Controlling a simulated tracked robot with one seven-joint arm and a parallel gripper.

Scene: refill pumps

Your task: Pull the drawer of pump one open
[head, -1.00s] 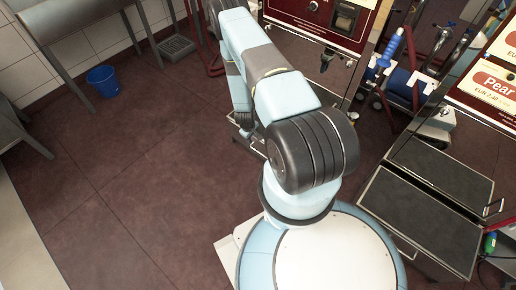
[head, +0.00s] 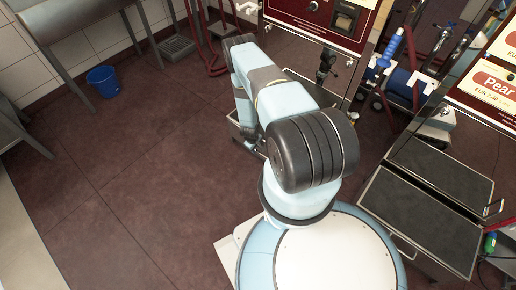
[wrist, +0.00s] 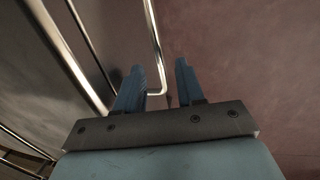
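The maroon-fronted pump (head: 312,22) at the top middle of the head view has a metal tray or drawer low down, mostly hidden behind my arm. In the wrist view, a thin bent metal handle (wrist: 154,42) runs down between the two blue fingers of my gripper (wrist: 160,78). The fingers are apart, with the handle's bent lower end nearer the left finger. I cannot tell whether it touches. A drawer's metal edge (wrist: 62,50) and dark face lie left of the handle.
Another pump with a Pear sign (head: 497,82) stands at the right, with a dark-topped open tray (head: 420,220) low in front. A blue bucket (head: 103,80) stands by the left wall. The brown tiled floor at left is clear.

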